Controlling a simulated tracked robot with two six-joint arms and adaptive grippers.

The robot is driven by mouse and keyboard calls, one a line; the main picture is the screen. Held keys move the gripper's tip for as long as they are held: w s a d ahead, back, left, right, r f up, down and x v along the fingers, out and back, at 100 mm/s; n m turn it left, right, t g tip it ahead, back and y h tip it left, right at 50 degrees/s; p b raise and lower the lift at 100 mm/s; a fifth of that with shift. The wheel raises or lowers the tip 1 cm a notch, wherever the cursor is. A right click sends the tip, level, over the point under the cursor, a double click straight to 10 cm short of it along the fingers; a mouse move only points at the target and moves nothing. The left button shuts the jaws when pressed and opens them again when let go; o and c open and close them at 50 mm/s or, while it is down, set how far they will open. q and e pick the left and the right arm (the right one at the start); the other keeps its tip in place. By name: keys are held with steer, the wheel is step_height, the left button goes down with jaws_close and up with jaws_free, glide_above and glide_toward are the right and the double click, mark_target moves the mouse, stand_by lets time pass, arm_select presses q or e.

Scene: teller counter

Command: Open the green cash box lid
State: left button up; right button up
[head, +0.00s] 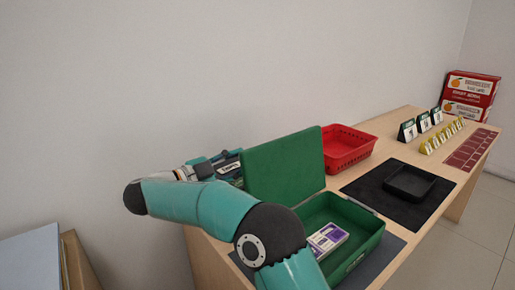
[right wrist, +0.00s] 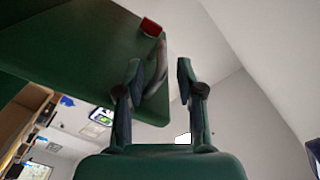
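The green cash box (head: 362,248) stands on the counter with its lid (head: 285,168) raised, standing about upright at the back left of the box. Inside lies a purple and white bundle (head: 327,238). My right arm reaches in front of the box, and my right gripper (head: 222,166) is just left of the lid, its tips partly hidden. In the right wrist view the gripper (right wrist: 158,70) has its two fingers apart, with nothing clearly held between them. The green lid (right wrist: 85,50) fills the upper left there, close to the left finger. My left gripper is not in view.
A red basket (head: 346,149) stands behind the box. A black tray (head: 409,182) lies on a dark mat (head: 372,192) to the right. Small display stands (head: 423,124), yellow items (head: 442,136) and red cartons (head: 468,96) are farther right.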

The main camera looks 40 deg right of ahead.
mark_target(283, 171)
steer(key=shift+s+d, duration=0.2)
steer(key=shift+d, duration=2.4)
steer(key=shift+f, duration=0.1)
jaws_close()
